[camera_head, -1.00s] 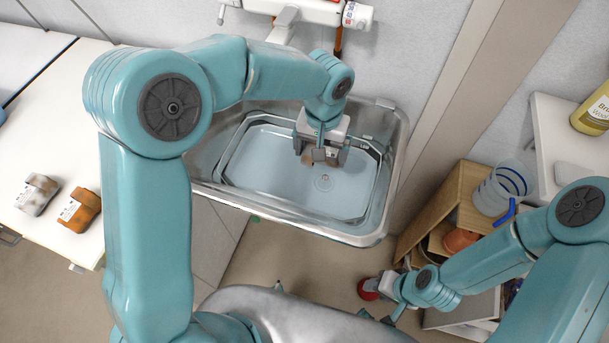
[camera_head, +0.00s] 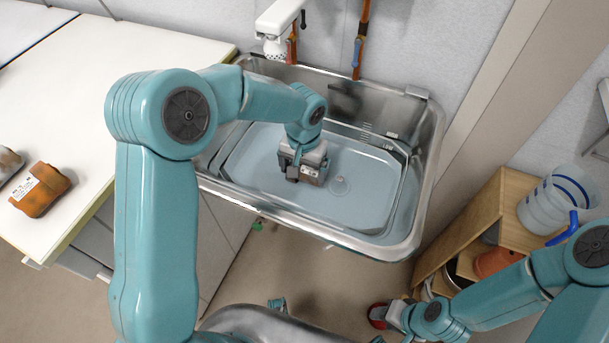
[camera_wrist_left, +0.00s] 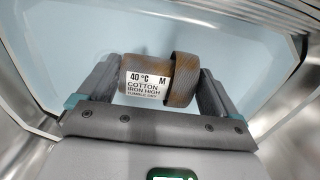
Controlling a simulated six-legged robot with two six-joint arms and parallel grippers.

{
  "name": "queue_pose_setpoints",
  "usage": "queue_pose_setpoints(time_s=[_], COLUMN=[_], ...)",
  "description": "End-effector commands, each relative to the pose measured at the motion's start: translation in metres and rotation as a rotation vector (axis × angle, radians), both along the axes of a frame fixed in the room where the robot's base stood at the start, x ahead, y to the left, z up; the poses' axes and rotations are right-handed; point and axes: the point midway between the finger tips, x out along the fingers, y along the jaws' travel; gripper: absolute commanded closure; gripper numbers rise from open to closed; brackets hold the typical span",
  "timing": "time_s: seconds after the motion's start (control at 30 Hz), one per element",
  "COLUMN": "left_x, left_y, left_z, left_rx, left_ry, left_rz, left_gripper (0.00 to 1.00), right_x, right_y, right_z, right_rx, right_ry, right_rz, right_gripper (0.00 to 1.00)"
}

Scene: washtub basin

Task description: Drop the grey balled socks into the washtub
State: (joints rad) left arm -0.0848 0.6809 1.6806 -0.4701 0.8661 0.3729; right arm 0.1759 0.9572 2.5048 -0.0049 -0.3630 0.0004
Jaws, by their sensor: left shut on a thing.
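The balled socks (camera_wrist_left: 150,82), grey-brown with a white care label, are between the jaws of my left gripper (camera_head: 305,174) in the left wrist view. My left gripper is shut on them and points down over the washtub (camera_head: 365,205). The washtub is a pale blue-grey basin inside a steel sink. In the head view the gripper hides the socks. I cannot tell whether they touch the tub floor. My right gripper (camera_head: 392,316) is low at the right, beside a red object, and its jaws are unclear.
An orange-brown labelled bundle (camera_head: 40,190) and a greyish one (camera_head: 8,162) lie on the white counter (camera_head: 110,75) at left. A white tap (camera_head: 277,22) hangs behind the steel sink (camera_head: 432,135). A wooden shelf (camera_head: 490,215) with a clear jug (camera_head: 555,200) stands at right.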

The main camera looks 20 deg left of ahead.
Motion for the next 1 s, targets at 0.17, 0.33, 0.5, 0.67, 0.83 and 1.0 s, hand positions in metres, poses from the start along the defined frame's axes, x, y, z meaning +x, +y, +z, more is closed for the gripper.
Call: queue_pose_setpoints(time_s=[0.17, 0.33, 0.5, 0.67, 0.83, 1.0], left_x=[0.0, 0.002, 0.002, 0.002, 0.002, 0.002], left_y=[-0.001, 0.0, 0.0, 0.0, 0.0, 0.0], left_z=[-0.028, -0.029, -0.033, -0.038, -0.042, -0.041], left_rx=[0.0, 0.0, 0.0, 0.0, 0.0, 0.0], left_ry=[0.004, 0.0, 0.001, 0.001, 0.001, 0.001], left_rz=[0.0, 0.001, 0.001, 0.0, 0.0, 0.0], left_gripper=[0.37, 0.37, 0.37, 0.37, 0.37, 0.0], right_x=[0.0, 0.0, 0.0, 0.0, 0.0, 0.0], right_y=[0.0, 0.0, 0.0, 0.0, 0.0, 0.0], right_z=[-0.004, -0.004, -0.008, -0.012, -0.016, -0.015], right_rx=[0.0, 0.0, 0.0, 0.0, 0.0, 0.0], right_ry=[0.0, 0.0, 0.0, 0.0, 0.0, 0.0], right_rz=[0.0, 0.0, 0.0, 0.0, 0.0, 0.0], right_gripper=[0.57, 0.57, 0.57, 0.57, 0.57, 0.57])
